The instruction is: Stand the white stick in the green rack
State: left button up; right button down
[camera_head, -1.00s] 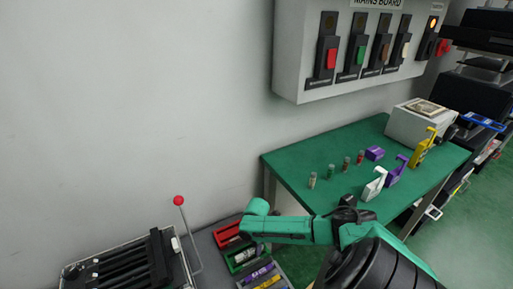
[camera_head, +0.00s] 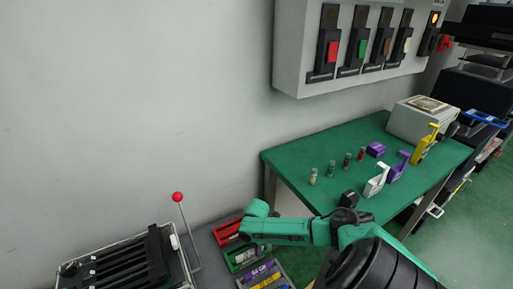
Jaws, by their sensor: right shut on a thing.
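My right arm comes in from the lower right. The dark part that I take for my right gripper (camera_head: 347,203) shows in front of the green table and is partly covered by my arm. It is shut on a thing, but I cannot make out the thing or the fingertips. A green rack (camera_head: 236,252) stands at the bottom, left of my arm's lower edge, between a red rack and a grey one. A pale piece shows in it; I cannot tell whether this is the white stick. My left gripper is not in view.
The green table (camera_head: 290,158) carries several small vials, a purple block (camera_head: 376,149) and white (camera_head: 374,183), purple and yellow (camera_head: 421,149) lever fixtures. A red-knobbed lever (camera_head: 178,198) stands at the left. A switch board (camera_head: 300,50) hangs on the wall.

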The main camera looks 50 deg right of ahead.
jog(key=c, duration=0.7)
grip_release()
jog(key=shift+c, duration=0.2)
notch_tip(320, 180, up, 14)
jog(key=p, duration=0.2)
jog(key=shift+r, duration=0.25)
